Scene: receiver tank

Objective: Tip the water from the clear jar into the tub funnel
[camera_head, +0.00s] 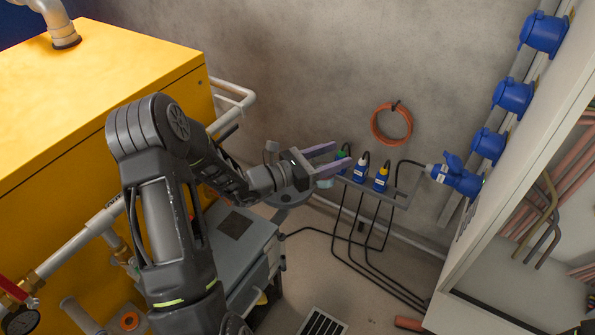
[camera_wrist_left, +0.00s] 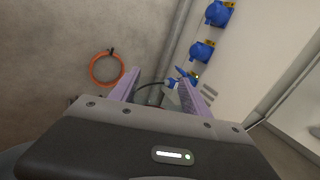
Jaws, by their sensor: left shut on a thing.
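My left gripper (camera_head: 342,157) reaches out past the grey cabinet, its two purple fingers pointing right. My right gripper is out of view.
A yellow housing (camera_head: 90,75) is at left, a white cabinet (camera_head: 500,190) at right. An orange hose ring (camera_head: 391,124) hangs on the wall.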

